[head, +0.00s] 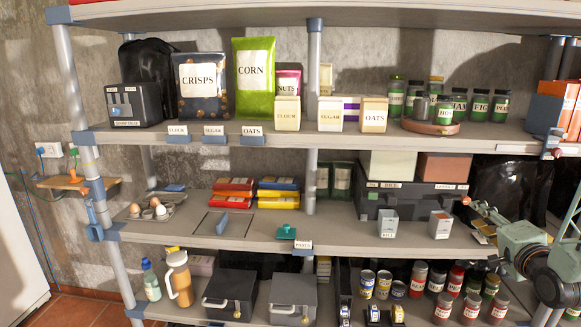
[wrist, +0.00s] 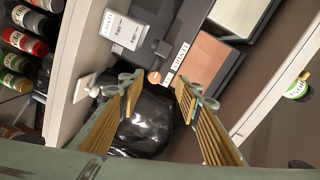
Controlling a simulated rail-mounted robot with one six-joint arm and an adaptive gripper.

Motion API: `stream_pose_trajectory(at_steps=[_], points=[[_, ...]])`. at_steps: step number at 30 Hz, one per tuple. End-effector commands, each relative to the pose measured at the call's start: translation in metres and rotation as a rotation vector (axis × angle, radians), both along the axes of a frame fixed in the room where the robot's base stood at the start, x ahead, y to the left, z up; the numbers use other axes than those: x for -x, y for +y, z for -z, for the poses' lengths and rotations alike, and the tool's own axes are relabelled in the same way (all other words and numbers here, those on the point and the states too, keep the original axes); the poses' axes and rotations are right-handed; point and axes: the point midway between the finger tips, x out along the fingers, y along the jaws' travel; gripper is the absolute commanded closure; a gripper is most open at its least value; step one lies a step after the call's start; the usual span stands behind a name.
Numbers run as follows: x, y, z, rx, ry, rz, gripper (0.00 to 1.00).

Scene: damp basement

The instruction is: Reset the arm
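My arm comes in from the right edge of the head view, in front of the right end of the middle shelf. My gripper (head: 473,216) is at its end and points left. In the wrist view my gripper (wrist: 160,88) has its two yellow-padded fingers well apart, with nothing held between them. A glossy black bag (wrist: 145,130) shows beyond the gap, and it also stands at the back right of the middle shelf in the head view (head: 508,188).
A small grey box (head: 439,224) stands just left of my gripper, near the front of the middle shelf (head: 350,232). A dark case (head: 418,203) is behind it. Jars (head: 471,308) crowd the lower shelf below.

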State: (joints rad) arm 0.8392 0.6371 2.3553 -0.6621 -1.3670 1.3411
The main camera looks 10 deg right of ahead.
Motion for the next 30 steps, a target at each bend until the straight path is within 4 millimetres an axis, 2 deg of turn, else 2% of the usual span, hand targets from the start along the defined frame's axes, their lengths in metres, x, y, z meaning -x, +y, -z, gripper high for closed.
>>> stream_pose_trajectory(at_steps=[13, 22, 30], points=[[-0.016, 0.049, -0.030, 0.194, 0.192, -0.017, 0.69], [-0.014, 0.083, -0.049, 0.311, 0.314, -0.035, 0.69], [-0.003, 0.115, -0.066, 0.406, 0.420, -0.058, 0.69]])
